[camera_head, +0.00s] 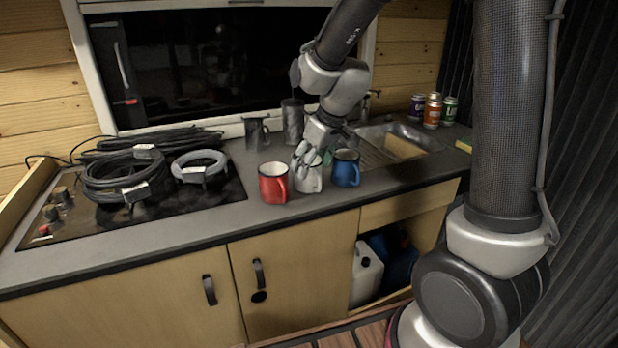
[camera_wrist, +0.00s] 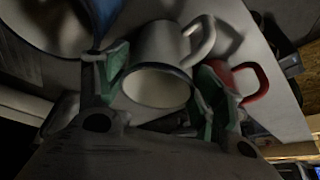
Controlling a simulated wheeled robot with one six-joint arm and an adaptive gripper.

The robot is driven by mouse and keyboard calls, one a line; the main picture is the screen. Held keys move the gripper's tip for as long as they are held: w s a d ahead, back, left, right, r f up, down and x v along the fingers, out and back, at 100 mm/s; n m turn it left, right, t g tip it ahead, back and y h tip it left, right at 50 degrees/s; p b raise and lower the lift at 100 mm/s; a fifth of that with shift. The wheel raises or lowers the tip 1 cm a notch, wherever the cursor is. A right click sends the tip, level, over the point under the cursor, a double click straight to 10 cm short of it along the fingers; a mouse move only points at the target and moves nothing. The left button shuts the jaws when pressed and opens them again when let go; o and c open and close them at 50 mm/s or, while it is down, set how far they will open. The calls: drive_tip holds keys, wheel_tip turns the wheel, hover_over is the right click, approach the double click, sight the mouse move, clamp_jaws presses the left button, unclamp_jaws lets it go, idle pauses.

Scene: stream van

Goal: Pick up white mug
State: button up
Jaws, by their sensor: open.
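The white mug (camera_head: 309,180) stands upright on the grey counter between a red mug (camera_head: 272,184) on its left and a blue mug (camera_head: 345,170) on its right. My gripper (camera_head: 312,156) is over the white mug, pointing down, and hides part of its top. In the wrist view, the white mug (camera_wrist: 158,86) lies between the two green-padded fingers of my gripper (camera_wrist: 157,95), which are apart. Its handle points up and right there. The red mug (camera_wrist: 250,82) shows behind the right finger. Whether the fingers touch the white mug I cannot tell.
Black cable coils (camera_head: 125,175) and a grey coil (camera_head: 198,165) lie on the hob at left. A dark metal jug (camera_head: 256,133) and a tall canister (camera_head: 292,122) stand behind the mugs. A sink (camera_head: 408,133) and several cans (camera_head: 432,111) are at right.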

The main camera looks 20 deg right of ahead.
drive_tip(key=shift+x, duration=1.05)
drive_tip(key=shift+c, duration=0.4)
drive_tip(key=c, duration=0.7)
drive_tip(key=shift+o, duration=0.2)
drive_tip(key=shift+r, duration=0.1)
